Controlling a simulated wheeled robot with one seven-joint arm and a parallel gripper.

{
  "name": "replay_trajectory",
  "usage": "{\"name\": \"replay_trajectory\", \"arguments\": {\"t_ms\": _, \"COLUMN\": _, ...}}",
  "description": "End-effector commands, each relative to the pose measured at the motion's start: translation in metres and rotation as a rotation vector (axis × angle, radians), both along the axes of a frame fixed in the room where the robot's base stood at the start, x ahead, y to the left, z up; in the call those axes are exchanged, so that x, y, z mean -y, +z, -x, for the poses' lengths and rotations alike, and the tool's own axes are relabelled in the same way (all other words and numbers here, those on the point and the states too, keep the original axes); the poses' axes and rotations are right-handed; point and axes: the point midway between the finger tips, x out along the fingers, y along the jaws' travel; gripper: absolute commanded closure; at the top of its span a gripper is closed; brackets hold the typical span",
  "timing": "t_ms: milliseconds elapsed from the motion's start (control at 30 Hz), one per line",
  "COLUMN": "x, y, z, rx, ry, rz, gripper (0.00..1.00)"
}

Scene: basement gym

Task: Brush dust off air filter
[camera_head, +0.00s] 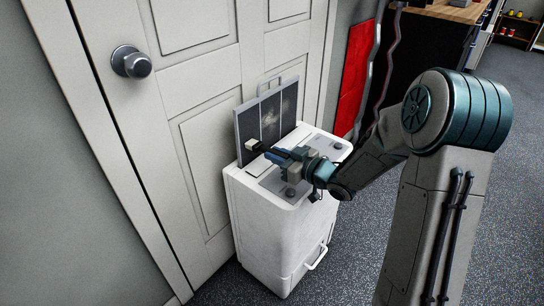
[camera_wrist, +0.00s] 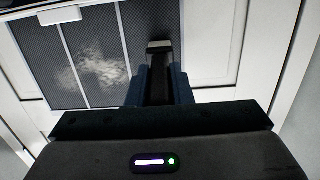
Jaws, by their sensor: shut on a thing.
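The air filter (camera_head: 285,98) is a dark grey mesh panel with thin pale dividers. It stands upright at the back of the white appliance's top, against the door. A whitish patch of dust lies on its mesh; the patch also shows on the filter (camera_wrist: 96,102) in the wrist view. My gripper (camera_head: 286,156) is shut on a dark brush (camera_head: 266,150) with a pale end, in front of the filter's lower part. In the wrist view the brush (camera_wrist: 160,72) points away between the blue fingers. I cannot tell whether its tip touches the mesh.
The white appliance (camera_head: 262,230) stands on speckled grey floor (camera_head: 355,240), with knobs on its top and a handle low on its front. A panelled white door (camera_head: 205,75) is close behind. A red panel (camera_head: 354,80) and wooden counter (camera_head: 442,10) are at the right.

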Motion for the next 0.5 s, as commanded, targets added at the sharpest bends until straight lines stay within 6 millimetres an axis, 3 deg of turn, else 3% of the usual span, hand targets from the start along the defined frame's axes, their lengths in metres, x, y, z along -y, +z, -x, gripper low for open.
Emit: {"name": "replay_trajectory", "arguments": {"t_ms": 500, "x": 0.023, "y": 0.001, "z": -0.029, "rx": -0.001, "ry": -0.002, "rz": 0.000, "gripper": 1.00}}
